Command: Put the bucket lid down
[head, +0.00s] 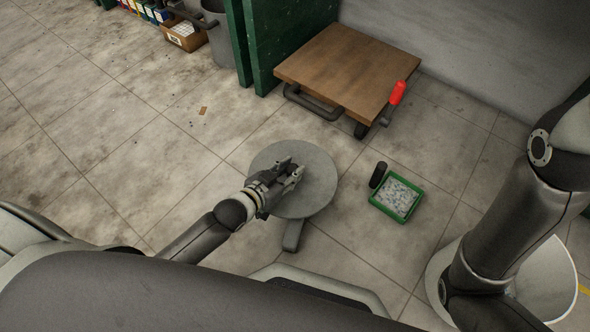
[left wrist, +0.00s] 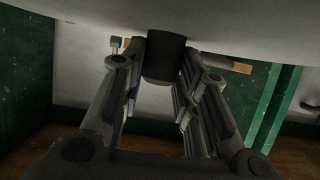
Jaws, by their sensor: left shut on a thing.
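The bucket lid (head: 318,180) is a flat grey disc in the middle of the head view. My left gripper (head: 292,174) is over its upper face, near its centre. In the left wrist view the lid (left wrist: 260,32) fills the top edge, and its dark round knob (left wrist: 166,58) sits between the fingertips of my left gripper (left wrist: 163,75), which is shut on it. Whether the lid's underside touches anything is hidden. My right arm comes in from the right and leaves the picture, so its gripper does not show.
A white open bucket (head: 556,275) stands at the lower right, partly behind my right arm. A green tray of small tiles (head: 410,211) and a dark cylinder (head: 378,174) lie right of the lid. A wooden-topped cart (head: 345,72) stands beyond. Open floor (head: 120,150) lies left.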

